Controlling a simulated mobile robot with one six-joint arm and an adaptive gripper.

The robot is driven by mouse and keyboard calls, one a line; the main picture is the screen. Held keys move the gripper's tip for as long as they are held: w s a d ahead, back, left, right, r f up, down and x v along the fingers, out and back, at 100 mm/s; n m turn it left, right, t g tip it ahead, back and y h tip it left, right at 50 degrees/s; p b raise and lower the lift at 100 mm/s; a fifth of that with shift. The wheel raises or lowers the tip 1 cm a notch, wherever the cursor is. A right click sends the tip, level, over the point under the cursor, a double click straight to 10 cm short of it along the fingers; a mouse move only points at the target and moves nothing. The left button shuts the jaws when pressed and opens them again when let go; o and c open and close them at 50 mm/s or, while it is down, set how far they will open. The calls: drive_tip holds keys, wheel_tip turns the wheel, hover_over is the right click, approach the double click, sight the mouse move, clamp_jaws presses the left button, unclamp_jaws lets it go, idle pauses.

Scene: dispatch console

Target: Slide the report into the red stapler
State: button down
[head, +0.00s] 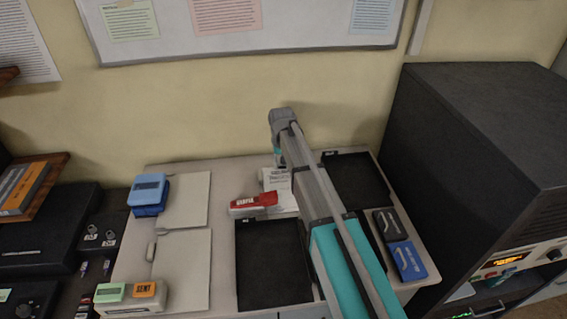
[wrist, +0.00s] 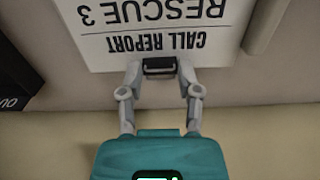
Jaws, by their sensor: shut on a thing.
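The report (head: 275,179) is a white sheet lying on the desk near the wall, partly covered by my arm in the head view. The wrist view shows its upside-down print, "CALL REPORT RESCUE 3" (wrist: 110,55). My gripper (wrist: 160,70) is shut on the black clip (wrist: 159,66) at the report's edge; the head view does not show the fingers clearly. The red stapler (head: 254,203) lies just in front and to the left of the report. I cannot tell whether the sheet's far edge is inside its mouth. The stapler is not seen in the wrist view.
Black trays stand in front (head: 272,265) and at the back right (head: 357,182). Black (head: 385,222) and blue (head: 409,261) items lie right of my arm. A large dark cabinet (head: 480,150) bounds the right.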

drive_tip(key=shift+a, duration=0.1)
drive_tip(key=shift+c, duration=1.1)
unclamp_jaws()
drive_tip(key=shift+o, duration=1.1)
drive_tip(key=shift+r, duration=0.15)
drive_tip(key=shift+r+p, duration=3.35)
drive_tip(key=shift+p, duration=0.2)
